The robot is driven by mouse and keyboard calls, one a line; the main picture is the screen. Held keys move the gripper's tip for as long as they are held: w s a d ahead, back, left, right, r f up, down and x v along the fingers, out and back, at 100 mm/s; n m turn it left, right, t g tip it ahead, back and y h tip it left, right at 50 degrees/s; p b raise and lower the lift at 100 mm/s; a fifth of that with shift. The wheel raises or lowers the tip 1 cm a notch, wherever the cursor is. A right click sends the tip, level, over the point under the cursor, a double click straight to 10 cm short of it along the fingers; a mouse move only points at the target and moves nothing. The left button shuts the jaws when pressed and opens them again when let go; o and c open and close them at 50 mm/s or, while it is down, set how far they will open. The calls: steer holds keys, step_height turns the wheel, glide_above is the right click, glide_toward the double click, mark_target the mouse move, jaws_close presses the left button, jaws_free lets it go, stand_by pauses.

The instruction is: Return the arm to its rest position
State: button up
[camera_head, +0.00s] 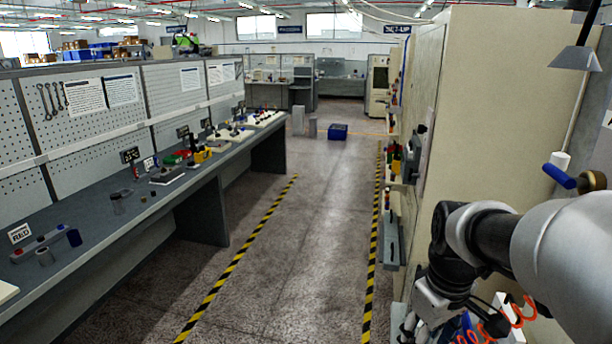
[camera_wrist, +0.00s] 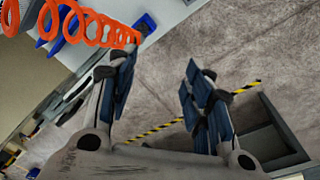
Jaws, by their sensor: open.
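My arm (camera_head: 490,235) is folded at the lower right of the head view, close beside the tall beige cabinet. My gripper (camera_wrist: 158,75) shows in the wrist view with its two blue-padded fingers spread apart. Nothing is between the fingers; grey floor shows through the gap. In the head view the gripper end is mostly cut off by the bottom edge.
The beige cabinet (camera_head: 490,110) stands right of the aisle. A long workbench (camera_head: 130,225) with tools and parts runs along the left. The aisle floor (camera_head: 305,240) between yellow-black lines is clear up to a blue crate (camera_head: 338,132). Orange coils (camera_wrist: 75,25) hang near the gripper.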

steer(key=s+a+r+m+t, duration=0.1)
steer(key=s+a, duration=0.3)
steer(key=s, duration=0.4)
steer(key=s+a+r+m+t, duration=0.2)
steer(key=s+a+m, duration=0.1)
steer(key=s, duration=0.4)
steer(key=shift+s+a+r, duration=0.25)
steer(key=shift+s+a, duration=0.1)
steer(key=shift+a, duration=0.3)
